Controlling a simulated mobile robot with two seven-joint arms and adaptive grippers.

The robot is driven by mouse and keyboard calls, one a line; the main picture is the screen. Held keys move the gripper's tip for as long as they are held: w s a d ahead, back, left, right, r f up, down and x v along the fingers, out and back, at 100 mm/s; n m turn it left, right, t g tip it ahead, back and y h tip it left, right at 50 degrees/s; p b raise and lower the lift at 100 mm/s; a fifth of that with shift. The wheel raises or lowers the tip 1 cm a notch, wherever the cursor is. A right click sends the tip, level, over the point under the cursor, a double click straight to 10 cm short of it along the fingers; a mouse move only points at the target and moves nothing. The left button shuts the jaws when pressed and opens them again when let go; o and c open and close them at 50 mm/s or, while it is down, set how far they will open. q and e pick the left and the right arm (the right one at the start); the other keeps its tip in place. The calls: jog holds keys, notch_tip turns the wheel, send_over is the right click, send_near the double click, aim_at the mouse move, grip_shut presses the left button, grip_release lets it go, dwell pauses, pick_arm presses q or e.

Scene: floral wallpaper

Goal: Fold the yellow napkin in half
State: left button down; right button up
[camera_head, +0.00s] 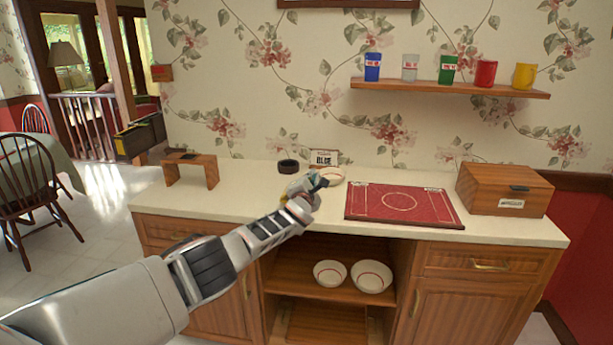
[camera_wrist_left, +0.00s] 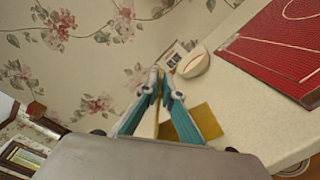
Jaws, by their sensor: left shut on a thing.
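The yellow napkin (camera_wrist_left: 208,121) shows in the left wrist view as a flat mustard-yellow patch on the pale counter, partly behind the fingers. A thin yellowish strip of it stands up between the fingers. My left gripper (camera_wrist_left: 163,84) is shut on the napkin. In the head view my left gripper (camera_head: 317,183) is over the counter, left of the red board, and hides most of the napkin. From these views I cannot tell how far the napkin is lifted or folded. My right gripper is not in view.
The red board (camera_head: 400,206) and a wooden box (camera_head: 505,190) are to the right on the counter (camera_head: 250,178). A bowl (camera_head: 332,177), a small sign (camera_head: 323,158) and a black ring (camera_head: 288,167) are behind the gripper. A wooden stand (camera_head: 189,160) is at left.

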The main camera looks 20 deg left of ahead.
pick_arm(q)
jog(key=shift+d+f, duration=0.15)
jog(key=shift+d, duration=0.2)
jog(key=shift+w, duration=0.1)
jog(key=c, duration=2.1)
grip_release()
notch_tip(320, 180, up, 10)
